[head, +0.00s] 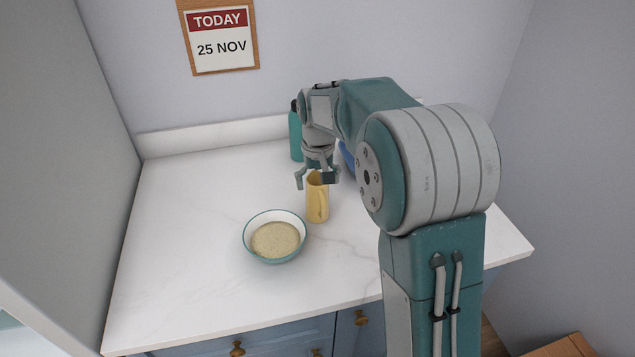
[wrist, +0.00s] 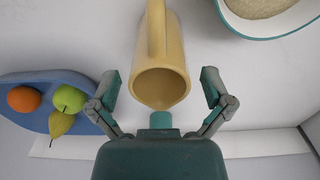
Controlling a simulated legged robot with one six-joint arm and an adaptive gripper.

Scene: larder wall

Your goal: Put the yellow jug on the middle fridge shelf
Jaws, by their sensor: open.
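The yellow jug (head: 317,201) stands upright on the white counter, just right of a bowl. In the wrist view the jug (wrist: 160,78) is seen from above, with its open mouth toward me and its handle pointing to the top of the picture. My gripper (head: 317,181) is above the jug's rim in the head view. In the wrist view my gripper (wrist: 157,88) is open, with one finger on each side of the jug and gaps between. It does not hold the jug. No fridge shelf can be made out in either view.
A bowl of grain (head: 275,238) stands close left of the jug. A teal bottle (head: 296,136) stands behind. A blue plate (wrist: 38,85) with an orange, a green apple and a pear lies mostly hidden behind my arm. The counter's left side (head: 180,230) is clear.

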